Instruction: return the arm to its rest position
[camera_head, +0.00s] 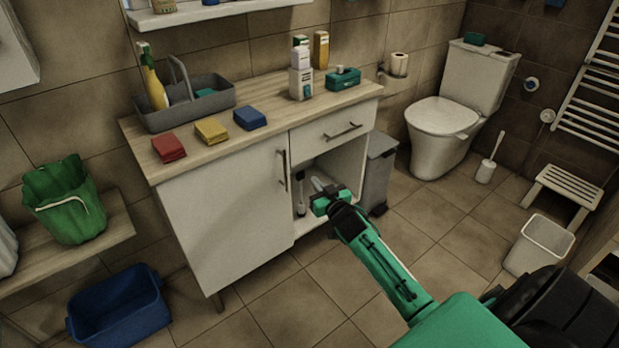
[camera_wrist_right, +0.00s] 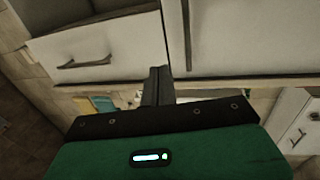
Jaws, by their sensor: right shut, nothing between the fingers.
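My right arm reaches in from the lower right in the head view. Its gripper (camera_head: 317,186) is at the open compartment of the white vanity cabinet (camera_head: 225,215), under the drawer (camera_head: 335,130). Its fingers are shut and hold nothing. In the right wrist view the closed fingers (camera_wrist_right: 158,84) point at white cabinet fronts and a drawer handle (camera_wrist_right: 85,62). Whether the fingertips touch the cabinet I cannot tell. My left gripper is not in view.
A grey bin (camera_head: 378,170) stands right of the cabinet. Red (camera_head: 169,148), yellow (camera_head: 211,131) and blue (camera_head: 250,117) sponges and a grey caddy (camera_head: 215,97) are on the counter. A blue tub (camera_head: 117,312) is at lower left. Floor in front is clear.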

